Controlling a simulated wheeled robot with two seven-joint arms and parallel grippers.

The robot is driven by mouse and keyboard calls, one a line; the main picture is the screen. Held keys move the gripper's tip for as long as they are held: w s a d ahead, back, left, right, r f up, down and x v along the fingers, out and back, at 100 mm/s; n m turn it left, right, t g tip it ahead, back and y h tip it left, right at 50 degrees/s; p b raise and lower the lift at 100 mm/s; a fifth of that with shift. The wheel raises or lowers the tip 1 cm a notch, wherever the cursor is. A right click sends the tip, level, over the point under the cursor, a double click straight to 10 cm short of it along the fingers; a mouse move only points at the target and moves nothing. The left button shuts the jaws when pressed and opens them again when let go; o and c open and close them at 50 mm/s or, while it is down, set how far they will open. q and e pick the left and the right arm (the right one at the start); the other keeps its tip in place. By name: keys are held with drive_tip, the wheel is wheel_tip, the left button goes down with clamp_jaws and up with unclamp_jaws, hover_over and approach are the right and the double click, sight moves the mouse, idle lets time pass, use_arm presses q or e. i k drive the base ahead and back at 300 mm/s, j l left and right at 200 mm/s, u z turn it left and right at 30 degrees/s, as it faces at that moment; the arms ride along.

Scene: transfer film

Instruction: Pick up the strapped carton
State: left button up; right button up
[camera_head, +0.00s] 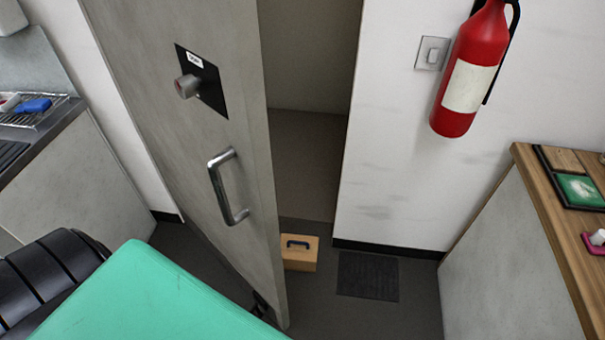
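The carton (303,261) is a small tan box with a dark blue strap or handle on its top. It sits on the dark floor in the doorway, close to the free edge of the open door, which seems to hide part of its left side. Neither of my grippers shows in the head view.
The grey door (195,55) stands partly open, with a metal pull handle (222,188). A dark floor mat (368,276) lies right of the carton. A red fire extinguisher (472,65) hangs on the wall. A wooden-topped counter (545,200) stands right; a teal surface (150,300) fills the front left.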

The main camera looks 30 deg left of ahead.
sight(299, 252)
drive_tip(key=u, duration=1)
